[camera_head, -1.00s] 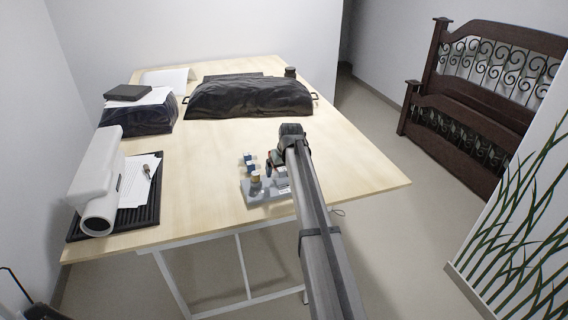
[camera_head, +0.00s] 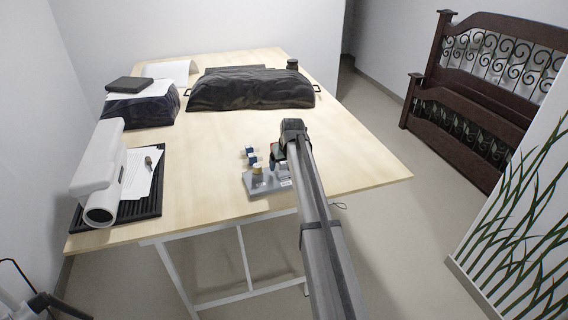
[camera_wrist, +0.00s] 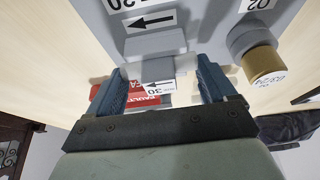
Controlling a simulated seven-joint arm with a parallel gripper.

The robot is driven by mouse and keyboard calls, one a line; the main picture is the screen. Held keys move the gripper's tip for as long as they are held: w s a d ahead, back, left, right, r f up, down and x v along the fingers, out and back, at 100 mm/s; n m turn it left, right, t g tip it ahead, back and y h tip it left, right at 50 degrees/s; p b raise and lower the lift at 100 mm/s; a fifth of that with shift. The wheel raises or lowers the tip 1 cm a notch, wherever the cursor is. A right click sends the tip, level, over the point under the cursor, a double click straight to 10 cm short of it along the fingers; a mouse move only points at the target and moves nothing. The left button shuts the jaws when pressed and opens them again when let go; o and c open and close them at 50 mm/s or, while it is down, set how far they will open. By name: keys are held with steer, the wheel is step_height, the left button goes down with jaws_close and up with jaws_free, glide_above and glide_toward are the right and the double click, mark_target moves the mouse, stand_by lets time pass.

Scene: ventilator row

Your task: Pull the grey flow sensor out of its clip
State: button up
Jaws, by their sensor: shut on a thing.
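In the head view my gripper (camera_head: 284,157) is at the right side of the base plate (camera_head: 260,188), and the arm hides the sensor there.
A brass-coloured cylinder (camera_wrist: 263,64) stands close to the right finger. A red "FAULT" tag (camera_wrist: 125,98) shows behind the left finger. Small blue-and-white pieces (camera_head: 250,153) sit left of my gripper. A white device (camera_head: 98,170) stands on the left; the table's right side is clear.

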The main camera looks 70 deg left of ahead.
steer(key=o, duration=0.4)
steer(key=c, duration=0.4)
steer(key=shift+r, duration=0.15)
steer(key=shift+r, duration=1.95)
